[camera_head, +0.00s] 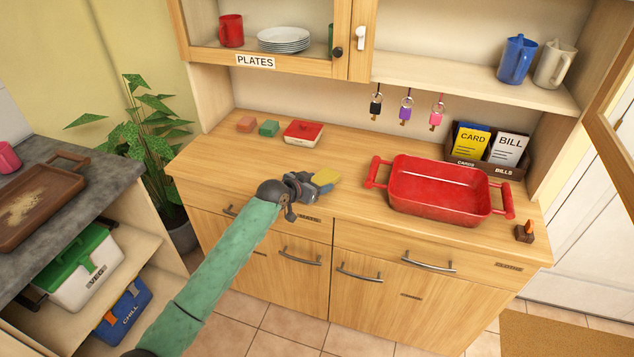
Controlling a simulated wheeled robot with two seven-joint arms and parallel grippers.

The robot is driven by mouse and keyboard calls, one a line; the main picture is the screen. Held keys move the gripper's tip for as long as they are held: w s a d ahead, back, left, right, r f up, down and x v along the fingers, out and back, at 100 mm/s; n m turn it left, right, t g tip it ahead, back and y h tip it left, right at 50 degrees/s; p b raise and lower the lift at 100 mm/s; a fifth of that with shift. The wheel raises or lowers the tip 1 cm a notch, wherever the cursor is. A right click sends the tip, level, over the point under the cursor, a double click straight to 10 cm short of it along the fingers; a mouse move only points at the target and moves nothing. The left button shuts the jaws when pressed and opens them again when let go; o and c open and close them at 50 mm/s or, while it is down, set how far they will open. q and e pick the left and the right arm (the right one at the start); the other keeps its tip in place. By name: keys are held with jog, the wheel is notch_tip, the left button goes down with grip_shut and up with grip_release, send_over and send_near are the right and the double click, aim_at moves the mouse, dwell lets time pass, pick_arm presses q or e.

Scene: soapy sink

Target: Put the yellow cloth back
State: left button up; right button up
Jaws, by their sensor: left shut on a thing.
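My left arm reaches in from the lower left. My right gripper is not in view.
A red baking dish (440,211) stands on the counter's right half. Drawers and doors below look shut; small drawer labels (508,267) are unreadable.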

pick_arm(q)
jog(key=o, duration=0.9)
jog(key=shift+f, duration=0.1)
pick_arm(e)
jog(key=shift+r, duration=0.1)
pick_arm(q)
jog(key=shift+r, duration=0.2)
jog(key=shift+s+a, duration=0.25)
jog(key=b+v, duration=0.2)
jog(key=v, duration=0.4)
jog(key=b+v, duration=0.1)
jog(key=v, duration=0.4)
jog(key=shift+r, duration=0.2)
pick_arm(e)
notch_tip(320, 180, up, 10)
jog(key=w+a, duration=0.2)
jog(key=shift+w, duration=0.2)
pick_arm(q)
jog(key=shift+s, duration=0.15)
